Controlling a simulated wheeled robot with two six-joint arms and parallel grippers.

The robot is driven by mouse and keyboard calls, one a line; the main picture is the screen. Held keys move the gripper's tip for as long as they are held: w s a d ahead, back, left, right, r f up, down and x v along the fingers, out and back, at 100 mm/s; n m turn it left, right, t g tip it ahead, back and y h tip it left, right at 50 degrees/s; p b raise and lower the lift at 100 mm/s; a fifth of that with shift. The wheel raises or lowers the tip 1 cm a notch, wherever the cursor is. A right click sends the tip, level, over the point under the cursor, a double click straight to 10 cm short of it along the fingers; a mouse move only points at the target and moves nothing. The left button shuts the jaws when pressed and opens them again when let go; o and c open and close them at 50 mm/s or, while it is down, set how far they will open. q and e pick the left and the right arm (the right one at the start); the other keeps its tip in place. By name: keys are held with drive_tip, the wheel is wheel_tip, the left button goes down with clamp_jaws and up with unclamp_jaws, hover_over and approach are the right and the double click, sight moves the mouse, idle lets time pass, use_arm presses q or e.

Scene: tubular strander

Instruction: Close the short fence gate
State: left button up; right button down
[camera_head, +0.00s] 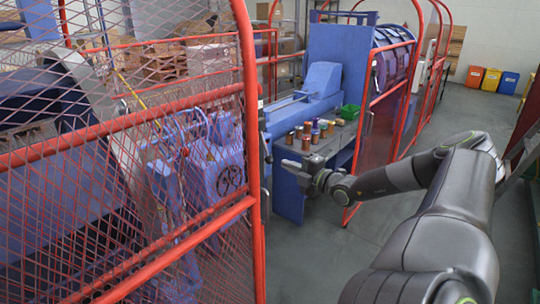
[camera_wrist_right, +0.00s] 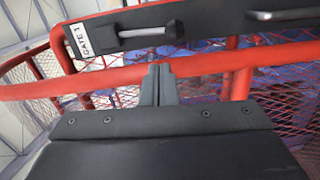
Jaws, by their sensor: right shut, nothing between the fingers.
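A red-framed mesh gate panel (camera_head: 250,110) fills the left of the head view, with a dark latch plate on its right edge. In the right wrist view a black plate (camera_wrist_right: 215,30) carries a "GATE 1" label (camera_wrist_right: 82,43) and a grey handle (camera_wrist_right: 145,34). A red bar (camera_wrist_right: 215,65) runs below the plate. My right gripper (camera_head: 288,170) is just right of the panel's edge. In the wrist view its fingertips (camera_wrist_right: 160,70) are together, empty, overlapping the red bar; contact cannot be told. My left gripper is not in view.
Another red mesh fence panel (camera_head: 378,110) stands beyond my right arm. A table with several small spools (camera_head: 307,140) and a green bin (camera_head: 349,112) lies behind the gripper. Red, yellow and blue bins (camera_head: 491,79) stand at the back right. Grey floor is clear at lower middle.

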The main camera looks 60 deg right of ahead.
sight(270, 157)
drive_tip(key=shift+w+d+f+b, duration=0.15)
drive_tip(key=shift+w+b, duration=0.4)
drive_tip(key=shift+w, duration=0.8)
drive_tip(key=shift+w+d+r+b, duration=0.1)
drive_tip(key=shift+w+d+b, duration=0.35)
drive_tip(key=shift+w, duration=0.9)
drive_tip(key=shift+w+d+f+b, duration=0.1)
drive_tip(key=shift+w+b, duration=0.6)
drive_tip(key=shift+w, duration=0.65)
drive_tip(key=shift+a, duration=0.1)
